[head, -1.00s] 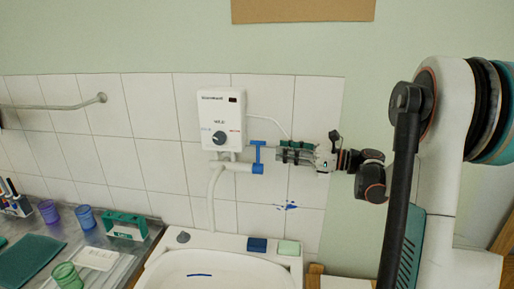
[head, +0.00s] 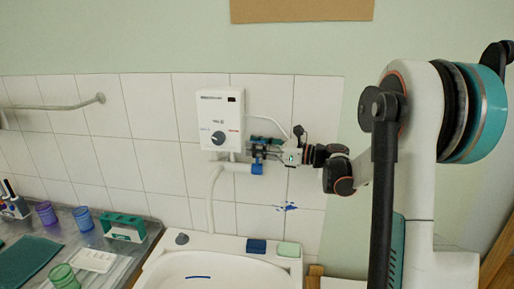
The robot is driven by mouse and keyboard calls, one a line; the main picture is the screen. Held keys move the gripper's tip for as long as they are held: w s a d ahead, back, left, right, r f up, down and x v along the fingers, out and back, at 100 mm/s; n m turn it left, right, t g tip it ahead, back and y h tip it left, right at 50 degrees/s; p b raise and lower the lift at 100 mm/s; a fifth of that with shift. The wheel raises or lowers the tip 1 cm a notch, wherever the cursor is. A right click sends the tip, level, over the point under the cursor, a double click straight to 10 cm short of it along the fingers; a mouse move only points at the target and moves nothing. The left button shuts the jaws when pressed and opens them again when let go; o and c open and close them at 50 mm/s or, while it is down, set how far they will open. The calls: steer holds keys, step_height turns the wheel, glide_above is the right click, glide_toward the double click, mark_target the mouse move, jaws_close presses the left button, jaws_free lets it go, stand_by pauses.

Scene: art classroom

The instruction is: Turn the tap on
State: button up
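The tap is a white pipe (head: 214,185) with a blue valve body (head: 257,168) and blue lever, below a white water heater (head: 220,118) on the tiled wall. The pipe curves down toward the white sink (head: 215,268). My gripper (head: 258,149) is at the blue lever, with its fingers pointing left and overlapping the lever in the picture. The lever is mostly hidden behind the fingers. I cannot tell whether the fingers touch it or how far they are open.
A dark blue block (head: 256,246) and a pale green block (head: 288,249) lie on the sink's back rim. To the left, a counter holds a purple cup (head: 46,213), a blue cup (head: 84,219), a green cup (head: 62,277) and a teal holder (head: 125,227).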

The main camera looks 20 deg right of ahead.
jaws_close()
steer(key=shift+s+a+f+n+b, duration=0.15)
steer(key=shift+s+a+n+b, duration=0.3)
steer(key=shift+n, duration=0.5)
steer(key=shift+s+a+f+n+b, duration=0.1)
steer(key=shift+s+a+n+b, duration=0.15)
steer(key=shift+s+n, duration=0.55)
steer(key=shift+w, duration=0.15)
steer(key=shift+o, duration=1.6)
jaws_free()
steer(key=shift+d, duration=0.1)
